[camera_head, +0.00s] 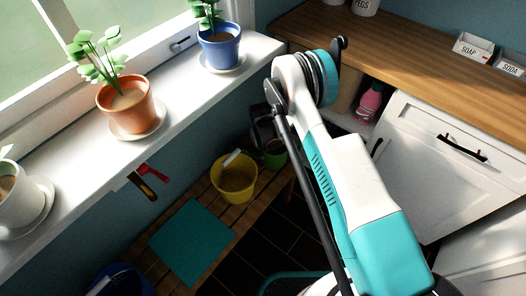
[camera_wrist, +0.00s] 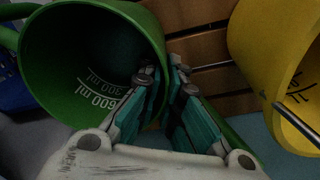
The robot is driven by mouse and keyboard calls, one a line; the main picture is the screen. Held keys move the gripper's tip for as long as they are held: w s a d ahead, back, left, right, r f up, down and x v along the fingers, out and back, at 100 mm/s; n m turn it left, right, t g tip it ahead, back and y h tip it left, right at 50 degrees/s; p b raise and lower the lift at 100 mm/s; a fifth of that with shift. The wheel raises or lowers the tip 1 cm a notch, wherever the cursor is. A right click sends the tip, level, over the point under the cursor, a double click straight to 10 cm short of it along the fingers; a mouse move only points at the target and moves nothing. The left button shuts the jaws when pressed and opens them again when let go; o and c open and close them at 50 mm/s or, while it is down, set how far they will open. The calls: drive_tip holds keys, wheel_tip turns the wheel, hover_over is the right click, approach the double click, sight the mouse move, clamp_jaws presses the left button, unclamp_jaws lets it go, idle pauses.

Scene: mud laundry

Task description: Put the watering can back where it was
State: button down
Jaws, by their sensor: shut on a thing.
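The green watering can (camera_wrist: 60,60) fills the left of the wrist view, its open mouth facing the camera and pale "ml" marks inside. My gripper (camera_wrist: 168,88) is shut on the right side of its rim, one finger reaching inside the mouth. In the head view a green can (camera_head: 274,157) shows beside the yellow bucket, below my dark gripper (camera_head: 263,124), partly hidden by my arm. I cannot tell whether the can rests on the slatted bench or hangs just above it.
The yellow bucket (camera_head: 234,178) stands close by on the slatted wooden bench (camera_head: 212,206); it also fills the right of the wrist view (camera_wrist: 270,45). A teal mat (camera_head: 190,242) lies nearer. A blue container (camera_head: 122,282) is at the lower left. Potted plants line the windowsill (camera_head: 172,108).

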drive_tip(key=shift+f, duration=0.5)
drive_tip(key=c, duration=1.7)
unclamp_jaws()
wheel_tip(320, 180, up, 12)
drive_tip(key=shift+a, duration=0.2)
drive_tip(key=shift+s, duration=0.15)
